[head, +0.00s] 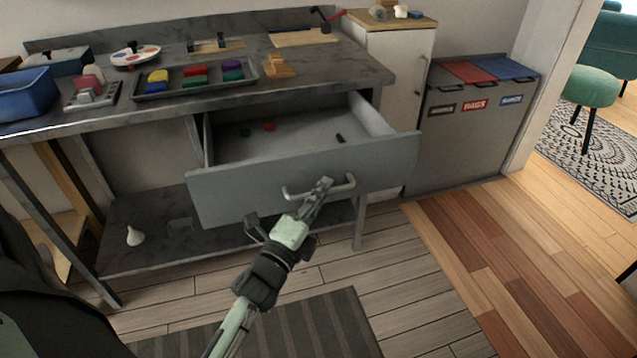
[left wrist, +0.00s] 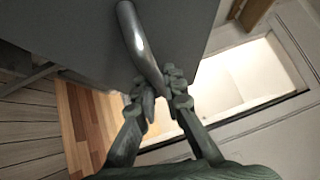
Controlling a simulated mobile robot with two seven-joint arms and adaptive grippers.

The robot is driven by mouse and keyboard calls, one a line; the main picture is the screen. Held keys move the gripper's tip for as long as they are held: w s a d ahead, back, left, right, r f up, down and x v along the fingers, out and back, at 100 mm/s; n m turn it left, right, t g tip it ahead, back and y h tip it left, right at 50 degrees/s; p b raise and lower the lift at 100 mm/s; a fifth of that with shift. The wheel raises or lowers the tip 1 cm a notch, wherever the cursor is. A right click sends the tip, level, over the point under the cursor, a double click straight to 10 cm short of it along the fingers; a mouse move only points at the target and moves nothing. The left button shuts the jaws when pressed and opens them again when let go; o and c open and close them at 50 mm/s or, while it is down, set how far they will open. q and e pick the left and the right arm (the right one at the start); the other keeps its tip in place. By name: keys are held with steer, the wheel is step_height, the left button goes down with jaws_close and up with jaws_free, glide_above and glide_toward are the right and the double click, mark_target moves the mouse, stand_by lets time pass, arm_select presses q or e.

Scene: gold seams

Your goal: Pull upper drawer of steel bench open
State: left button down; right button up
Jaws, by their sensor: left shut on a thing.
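The steel bench (head: 300,97) stands against the wall with its grey upper drawer (head: 225,196) pulled well out. Its inside shows a green piece, a red piece and a small dark item. The drawer's bar handle (head: 293,196) is on the front panel. My left gripper (head: 322,188) is at the right part of this handle, shut on it. In the left wrist view the handle (left wrist: 138,40) runs down to the fingers (left wrist: 160,98), which close around its lower end. My right gripper is not in view.
A tray (head: 150,96) of coloured blocks, a blue bin (head: 25,94) and a paint palette (head: 135,54) are on the benchtop. A white cabinet (head: 396,80) and a sorting bin unit (head: 470,140) stand to the right. A striped mat (head: 310,325) lies on the open floor in front.

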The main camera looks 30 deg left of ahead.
arm_select(q)
steer(key=shift+d, duration=0.1)
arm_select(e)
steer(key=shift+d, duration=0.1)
arm_select(q)
steer(key=c, duration=1.6)
jaws_free()
steer(key=shift+s, duration=0.1)
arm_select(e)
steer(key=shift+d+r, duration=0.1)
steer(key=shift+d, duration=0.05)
